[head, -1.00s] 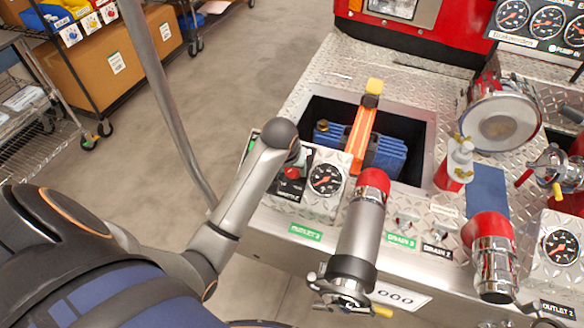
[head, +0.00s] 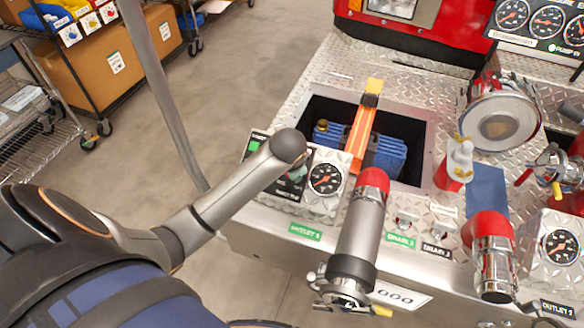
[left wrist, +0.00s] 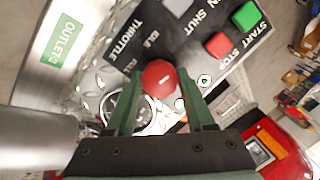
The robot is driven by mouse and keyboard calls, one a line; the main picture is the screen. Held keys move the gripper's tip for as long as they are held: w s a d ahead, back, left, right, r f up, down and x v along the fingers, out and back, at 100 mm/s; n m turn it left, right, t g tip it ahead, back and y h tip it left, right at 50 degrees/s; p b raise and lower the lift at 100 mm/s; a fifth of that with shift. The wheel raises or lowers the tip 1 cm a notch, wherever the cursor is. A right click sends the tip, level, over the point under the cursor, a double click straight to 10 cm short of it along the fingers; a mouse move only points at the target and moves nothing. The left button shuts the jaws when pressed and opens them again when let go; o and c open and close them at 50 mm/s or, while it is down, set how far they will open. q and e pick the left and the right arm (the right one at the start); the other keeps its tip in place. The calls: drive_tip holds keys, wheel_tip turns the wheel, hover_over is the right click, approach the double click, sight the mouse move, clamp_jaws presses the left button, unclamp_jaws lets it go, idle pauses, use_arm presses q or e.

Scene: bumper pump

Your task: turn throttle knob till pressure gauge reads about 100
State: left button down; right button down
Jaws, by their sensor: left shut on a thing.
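The red throttle knob (left wrist: 158,77) sits between the two green fingers of my left gripper (left wrist: 157,80) in the left wrist view. The gripper is shut on it. In the head view my left wrist covers most of the knob and fingers. The pressure gauge (head: 325,178) has a black face and stands on the sloped panel just right of my left gripper. Its needle is too small to read exactly. In the left wrist view the gauge (left wrist: 125,112) is partly hidden by a finger. My right gripper is not in view.
A green START button (left wrist: 246,15) and a red STOP button (left wrist: 217,44) lie on the same panel. A red-capped pipe (head: 362,230) stands right of the gauge. An open bay with a blue container (head: 390,157) lies behind. A grey pole (head: 165,95) rises at left.

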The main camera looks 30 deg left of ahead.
use_arm(q)
drive_tip(key=m, duration=0.4)
drive_tip(key=shift+m+t, duration=0.3)
drive_tip(key=m, duration=0.3)
drive_tip(key=shift+m+t, duration=0.3)
drive_tip(key=shift+m, duration=0.1)
drive_tip(key=m, duration=0.4)
drive_tip(key=shift+s+t, duration=0.1)
drive_tip(key=shift+t, duration=0.2)
drive_tip(key=shift+d+f+m, duration=0.1)
drive_tip(key=shift+m, duration=2.1)
drive_tip(key=shift+s, duration=0.1)
drive_tip(key=c, duration=0.6)
unclamp_jaws()
drive_tip(key=o, duration=0.3)
